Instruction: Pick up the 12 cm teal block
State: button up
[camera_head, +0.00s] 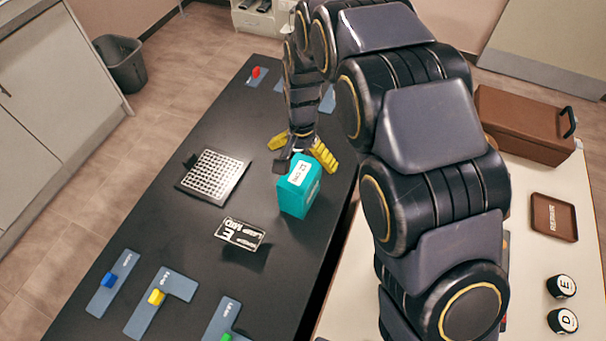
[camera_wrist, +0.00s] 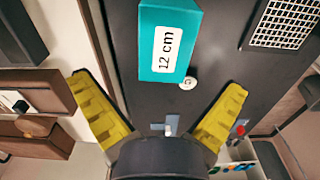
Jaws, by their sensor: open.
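The teal block (camera_head: 299,187) stands on the dark table (camera_head: 270,272) in the head view, with a white label on it. In the wrist view the teal block (camera_wrist: 168,70) shows its label, "12 cm", and lies beyond the fingertips, above the middle of the gap. My gripper (camera_head: 303,148) has yellow fingers spread wide and is just behind the block in the head view. It is open and empty; in the wrist view its two fingers (camera_wrist: 158,92) are apart with nothing between them. Whether any part of the gripper touches the block I cannot tell.
A perforated plate (camera_head: 214,176) and a black lettered plate (camera_head: 240,234) are left of the block. Blue-grey pieces with coloured knobs (camera_head: 157,297) line the front left. A brown box (camera_head: 522,125) and brown tray (camera_head: 554,218) sit on the pale table at right.

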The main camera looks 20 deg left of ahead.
aim_at(300, 173)
jog(key=f, duration=0.8)
jog(key=shift+a, duration=0.35)
jog(key=c, duration=1.1)
jog(key=shift+o, duration=0.2)
